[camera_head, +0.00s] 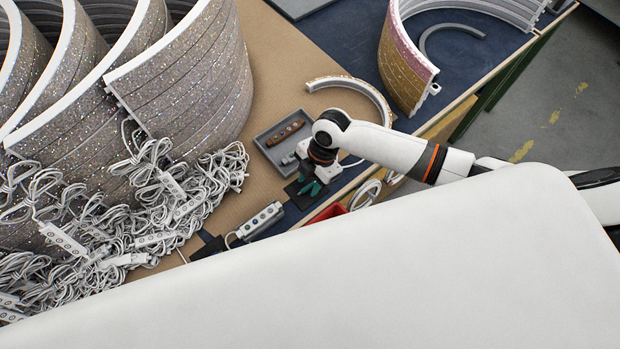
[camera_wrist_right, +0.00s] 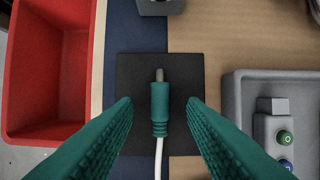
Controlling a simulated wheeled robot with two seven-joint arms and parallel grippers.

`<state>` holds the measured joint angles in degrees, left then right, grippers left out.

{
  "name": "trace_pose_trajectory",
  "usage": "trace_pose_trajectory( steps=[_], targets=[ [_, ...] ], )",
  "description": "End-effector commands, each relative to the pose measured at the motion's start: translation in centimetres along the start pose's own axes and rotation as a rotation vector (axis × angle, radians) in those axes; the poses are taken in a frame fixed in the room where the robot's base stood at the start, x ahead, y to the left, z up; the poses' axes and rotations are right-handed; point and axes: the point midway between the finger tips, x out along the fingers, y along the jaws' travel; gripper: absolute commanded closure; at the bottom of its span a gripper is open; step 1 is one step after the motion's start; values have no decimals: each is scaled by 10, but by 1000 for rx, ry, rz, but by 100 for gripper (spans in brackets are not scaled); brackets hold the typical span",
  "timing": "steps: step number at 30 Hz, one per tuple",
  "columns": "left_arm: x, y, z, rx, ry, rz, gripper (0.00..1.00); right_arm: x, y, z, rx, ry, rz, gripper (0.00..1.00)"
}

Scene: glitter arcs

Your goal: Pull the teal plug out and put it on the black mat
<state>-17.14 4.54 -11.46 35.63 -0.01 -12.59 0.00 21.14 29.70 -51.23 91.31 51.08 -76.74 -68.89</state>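The teal plug (camera_wrist_right: 160,105) with a grey metal tip lies on the black mat (camera_wrist_right: 190,65) in the right wrist view. A white cable runs from its rear towards the bottom of that view. My right gripper (camera_wrist_right: 158,108) is open, with one teal finger on each side of the plug and a gap to both. In the head view my right gripper (camera_head: 311,188) is low over the black mat (camera_head: 292,190), and the plug cannot be made out there. My left gripper is not in view.
A grey tray (camera_wrist_right: 232,95) holding a piece with buttons is beside the mat. A red bin (camera_wrist_right: 82,70) stands on the other side. A pale block with sockets or buttons (camera_head: 262,219) is close by. Tangled white cables (camera_head: 150,210) and glittery arcs (camera_head: 195,90) fill the left.

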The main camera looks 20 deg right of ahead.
Motion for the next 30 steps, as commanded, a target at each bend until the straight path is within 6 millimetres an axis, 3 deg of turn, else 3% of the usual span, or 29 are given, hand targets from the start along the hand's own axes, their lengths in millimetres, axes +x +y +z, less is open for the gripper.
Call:
trace_pose_trajectory(
  steps=[7, 11, 24, 30],
  targets=[
    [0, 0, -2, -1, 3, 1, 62, -1, 0, 0, 0, 0, 0, 62],
    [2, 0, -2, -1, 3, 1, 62, -12, -1, -1, 0, 2, -3, 62],
    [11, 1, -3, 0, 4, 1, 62, -98, -1, -1, -1, 2, -4, 62],
    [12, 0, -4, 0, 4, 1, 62, -117, 0, 0, -1, 0, 0, 62]
  ],
)
